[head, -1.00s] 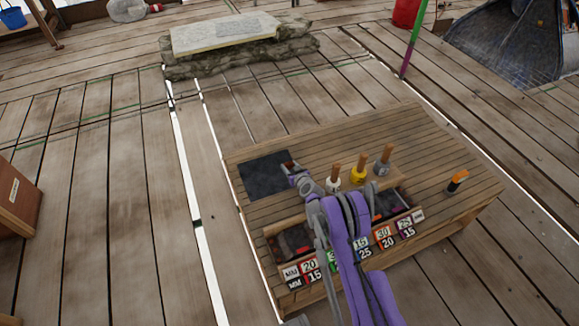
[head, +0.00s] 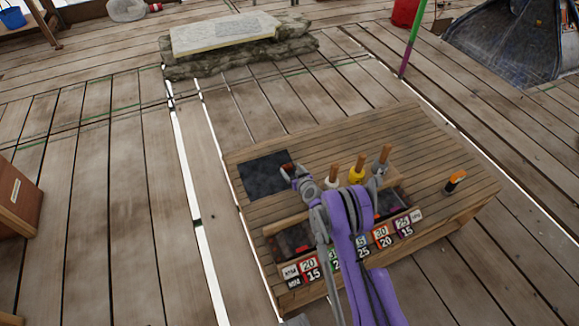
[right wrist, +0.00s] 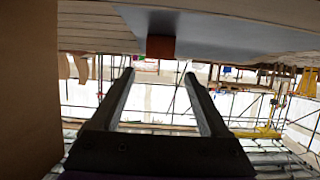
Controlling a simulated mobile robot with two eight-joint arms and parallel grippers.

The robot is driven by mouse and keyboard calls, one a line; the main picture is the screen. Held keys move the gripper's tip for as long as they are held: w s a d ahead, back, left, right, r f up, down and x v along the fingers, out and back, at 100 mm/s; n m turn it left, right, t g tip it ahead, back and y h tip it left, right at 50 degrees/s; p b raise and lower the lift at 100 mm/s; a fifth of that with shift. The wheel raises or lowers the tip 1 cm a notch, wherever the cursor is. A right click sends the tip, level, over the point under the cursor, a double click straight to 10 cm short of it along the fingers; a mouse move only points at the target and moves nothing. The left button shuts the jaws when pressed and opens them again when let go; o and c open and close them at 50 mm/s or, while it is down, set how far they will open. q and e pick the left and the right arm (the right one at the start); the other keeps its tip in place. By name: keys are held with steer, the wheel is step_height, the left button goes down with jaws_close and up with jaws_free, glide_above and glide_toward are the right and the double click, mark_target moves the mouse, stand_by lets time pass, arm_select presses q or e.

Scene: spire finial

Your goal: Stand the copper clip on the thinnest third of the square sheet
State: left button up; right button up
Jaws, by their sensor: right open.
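The dark square sheet (head: 262,177) lies flat at the table's far left corner. I cannot make out its thirds by thickness. A small reddish-brown block, the copper clip (head: 287,168), shows at the sheet's right side, partly hidden by my right gripper (head: 288,174). In the right wrist view the copper clip (right wrist: 161,47) is against the grey sheet (right wrist: 235,32), near its edge. My right gripper (right wrist: 158,72) is open there, with nothing between its two fingers, and the clip is apart from the fingertips. My left gripper is not in view.
White-, yellow- and grey-based wooden-handled tools (head: 357,172) stand close to my right arm. A black-and-orange marker-like item (head: 455,182) stands at the table's right. Open trays with number labels (head: 310,270) line the front. The planks between the trays and the marker are clear.

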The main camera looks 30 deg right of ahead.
steer(key=v, duration=0.3)
steer(key=shift+s+r+p, duration=0.2)
steer(key=shift+r+p, duration=0.1)
steer(key=s+a+r+g+y, duration=0.1)
steer(key=s+a+r, duration=0.1)
steer(key=a+r, duration=0.3)
steer(key=s+a+r+n+g+y, duration=0.1)
steer(key=s+a+r, duration=0.1)
steer(key=r, duration=0.4)
steer(key=s+a+r+g, duration=0.1)
steer(key=s+a+r, duration=0.1)
steer(key=a+r, duration=0.3)
steer(key=s+a+r+g, duration=0.1)
steer(key=s+a+r, duration=0.1)
steer(key=s+r, duration=0.35)
steer(key=s+a+r+g, duration=0.2)
steer(key=s+a+r, duration=0.1)
steer(key=s, duration=0.5)
steer(key=s+g+h, duration=0.1)
steer(key=s+g, duration=0.2)
steer(key=s, duration=1.9)
steer(key=shift+s, duration=0.2)
